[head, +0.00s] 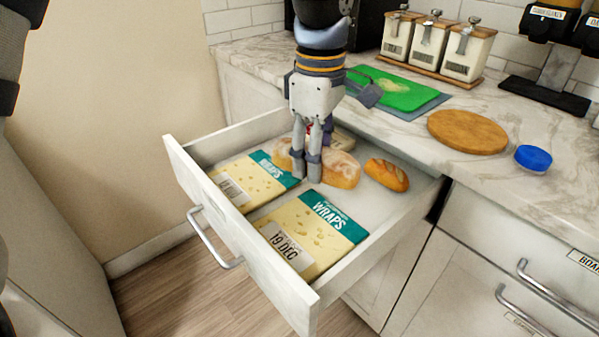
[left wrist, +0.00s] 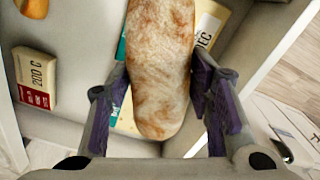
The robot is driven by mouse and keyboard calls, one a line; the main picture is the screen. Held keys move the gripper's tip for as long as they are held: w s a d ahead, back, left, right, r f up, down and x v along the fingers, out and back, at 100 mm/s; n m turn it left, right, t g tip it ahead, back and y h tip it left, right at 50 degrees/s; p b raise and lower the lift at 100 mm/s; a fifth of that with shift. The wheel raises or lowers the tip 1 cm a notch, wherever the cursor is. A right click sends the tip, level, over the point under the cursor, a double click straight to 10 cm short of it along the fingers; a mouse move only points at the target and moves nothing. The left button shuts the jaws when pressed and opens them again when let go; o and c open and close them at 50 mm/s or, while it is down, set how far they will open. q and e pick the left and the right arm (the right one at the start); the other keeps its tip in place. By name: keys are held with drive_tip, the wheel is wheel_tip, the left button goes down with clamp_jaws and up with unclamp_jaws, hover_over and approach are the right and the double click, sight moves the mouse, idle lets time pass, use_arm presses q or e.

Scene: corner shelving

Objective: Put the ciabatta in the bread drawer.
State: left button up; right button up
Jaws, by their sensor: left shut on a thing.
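The ciabatta (head: 341,170), a long pale-brown floury loaf, is low inside the open bread drawer (head: 240,245). My left gripper (head: 306,166) reaches down into the drawer and is shut on the loaf, its fingers hiding the loaf's middle. In the left wrist view the ciabatta (left wrist: 160,65) lies lengthwise between the two purple-padded fingers. I cannot tell whether its underside touches the drawer floor or a wraps packet. My right gripper is not in view.
The drawer holds two wraps packets (head: 315,232) (head: 231,184), a small brown roll (head: 387,175) and a small labelled pack (left wrist: 36,80). On the counter are a green board (head: 402,90), a round wooden board (head: 467,131), a blue lid (head: 533,158) and canisters (head: 429,45).

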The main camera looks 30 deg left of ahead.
sight(287, 159)
use_arm(q)
drive_tip(key=a+f, duration=0.1)
drive_tip(key=a, duration=0.1)
drive_tip(key=a+f, duration=0.2)
drive_tip(key=a, duration=0.1)
drive_tip(key=shift+w+a+f, duration=0.15)
drive_tip(key=shift+w+a, duration=0.15)
drive_tip(key=shift+a, duration=0.05)
drive_tip(key=a+f, duration=0.1)
drive_tip(key=f, duration=0.1)
drive_tip(key=a+f, duration=0.1)
drive_tip(key=f, duration=0.2)
drive_tip(key=a+f+b, duration=0.1)
drive_tip(key=a+f, duration=0.1)
drive_tip(key=shift+w+a+f, duration=0.1)
drive_tip(key=shift+w+f, duration=0.25)
drive_tip(key=shift+w, duration=0.05)
drive_tip(key=shift+w+f, duration=0.1)
drive_tip(key=shift+f, duration=0.05)
drive_tip(key=shift+f, duration=0.1)
drive_tip(key=shift+f, duration=0.5)
drive_tip(key=o, duration=1.1)
drive_tip(key=shift+o, duration=0.2)
